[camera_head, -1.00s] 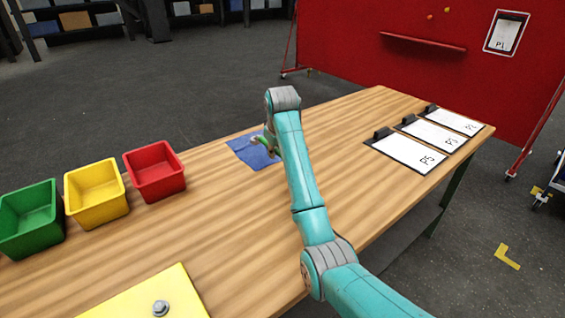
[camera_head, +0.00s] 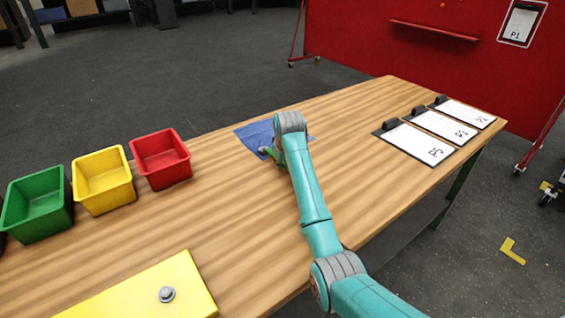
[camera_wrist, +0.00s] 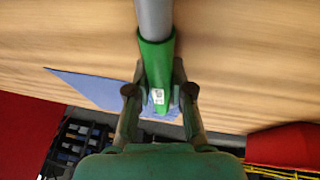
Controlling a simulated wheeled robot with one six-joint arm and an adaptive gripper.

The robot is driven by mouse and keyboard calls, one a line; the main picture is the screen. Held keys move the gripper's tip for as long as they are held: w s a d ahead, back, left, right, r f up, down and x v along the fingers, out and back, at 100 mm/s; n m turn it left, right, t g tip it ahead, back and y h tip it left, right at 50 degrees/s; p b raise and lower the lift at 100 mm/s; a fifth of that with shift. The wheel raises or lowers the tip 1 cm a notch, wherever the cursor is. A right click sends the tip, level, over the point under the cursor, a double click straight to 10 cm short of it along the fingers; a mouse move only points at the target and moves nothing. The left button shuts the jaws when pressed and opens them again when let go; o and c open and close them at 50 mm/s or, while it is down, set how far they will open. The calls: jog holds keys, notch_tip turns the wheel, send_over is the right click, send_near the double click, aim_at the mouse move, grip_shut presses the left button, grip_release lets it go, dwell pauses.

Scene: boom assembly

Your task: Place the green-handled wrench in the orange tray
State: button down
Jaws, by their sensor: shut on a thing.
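The green-handled wrench (camera_wrist: 156,62) is in my gripper (camera_wrist: 160,92) in the wrist view. The fingers are shut on its green handle, and its grey shaft runs up out of the picture. Its far end is out of view. In the head view my arm covers most of the gripper, and only a small bit of green (camera_head: 267,152) shows beside the wrist, over the blue mat (camera_head: 250,134). I cannot tell how high the wrench is above the table. No orange tray is seen in either view.
Green (camera_head: 38,203), yellow (camera_head: 103,180) and red (camera_head: 161,160) bins stand along the left of the wooden table (camera_head: 235,215). A yellow block with a bolt (camera_head: 150,292) lies at the front. Several clipboards (camera_head: 417,141) lie at the right. The middle is clear.

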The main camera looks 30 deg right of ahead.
jog(key=c, duration=1)
grip_release()
jog(key=shift+f, duration=0.15)
jog(key=shift+c, duration=0.2)
